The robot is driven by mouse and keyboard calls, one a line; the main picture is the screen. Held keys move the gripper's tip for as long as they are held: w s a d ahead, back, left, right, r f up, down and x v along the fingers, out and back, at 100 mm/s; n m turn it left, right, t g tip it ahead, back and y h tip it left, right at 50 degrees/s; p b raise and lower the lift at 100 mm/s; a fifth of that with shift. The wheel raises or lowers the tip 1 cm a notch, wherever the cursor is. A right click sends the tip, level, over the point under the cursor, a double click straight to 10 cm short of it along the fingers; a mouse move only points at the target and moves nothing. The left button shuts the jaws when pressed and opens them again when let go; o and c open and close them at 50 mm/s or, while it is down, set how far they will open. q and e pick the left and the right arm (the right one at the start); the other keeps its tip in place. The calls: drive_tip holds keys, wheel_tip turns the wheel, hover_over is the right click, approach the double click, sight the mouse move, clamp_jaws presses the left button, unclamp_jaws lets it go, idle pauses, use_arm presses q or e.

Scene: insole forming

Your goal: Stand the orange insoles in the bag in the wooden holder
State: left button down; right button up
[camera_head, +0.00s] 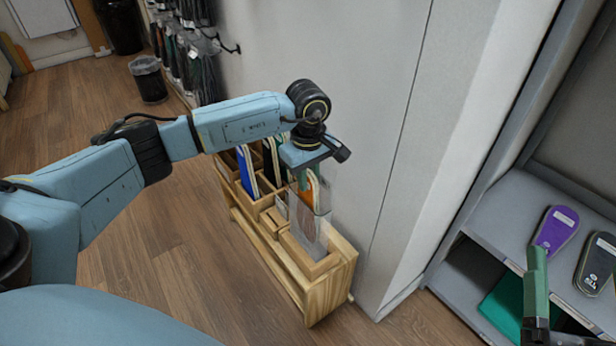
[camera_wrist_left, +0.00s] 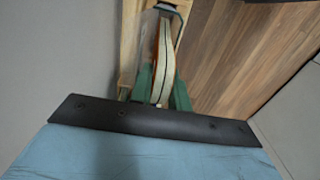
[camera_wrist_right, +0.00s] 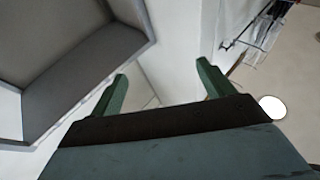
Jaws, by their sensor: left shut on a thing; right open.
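The orange insoles (camera_head: 310,190) stand upright in a clear bag (camera_head: 308,228) at the near end of the wooden holder (camera_head: 325,290). The bag's lower part is at a near compartment; I cannot tell how deep it sits. My left gripper (camera_head: 303,180) is above the holder, its green fingers shut on the bagged insoles. In the left wrist view the pale edges of the insoles (camera_wrist_left: 163,60) stand between the green fingers (camera_wrist_left: 160,88). My right gripper (camera_head: 537,290) is by the shelf at the right, open and empty between its fingers in the right wrist view (camera_wrist_right: 160,85).
Blue insoles (camera_head: 247,172) and dark ones (camera_head: 270,160) stand in the holder's farther compartments. A wall (camera_head: 370,120) rises close behind the holder. The grey shelf (camera_head: 500,215) at right carries a purple insole (camera_head: 555,230) and a dark insole (camera_head: 597,262). Open wooden floor lies left of the holder.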

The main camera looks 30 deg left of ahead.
use_arm(q)
drive_tip(key=shift+s+f, duration=0.15)
drive_tip(key=shift+f, duration=0.1)
drive_tip(key=c, duration=1.3)
unclamp_jaws()
drive_tip(key=shift+o, duration=0.2)
drive_tip(key=shift+r, duration=0.15)
drive_tip(key=shift+r, duration=0.2)
wheel_tip(320, 180, up, 6)
drive_tip(key=shift+f+p, duration=0.2)
drive_tip(key=shift+p, duration=1.05)
wheel_tip(320, 180, up, 7)
drive_tip(key=p, duration=0.2)
drive_tip(key=shift+r, duration=0.15)
use_arm(e)
drive_tip(key=s+d+f+g+h, duration=0.2)
drive_tip(key=f+g, duration=0.4)
drive_tip(key=f, duration=0.2)
drive_tip(key=s+d+f+g+h, duration=0.2)
drive_tip(key=s+d+f+g, duration=0.1)
drive_tip(key=f+g, duration=0.4)
wheel_tip(320, 180, down, 3)
drive_tip(key=shift+s+r+m+h, duration=0.2)
drive_tip(key=shift+s+m+h, duration=0.1)
drive_tip(key=shift+h, duration=0.1)
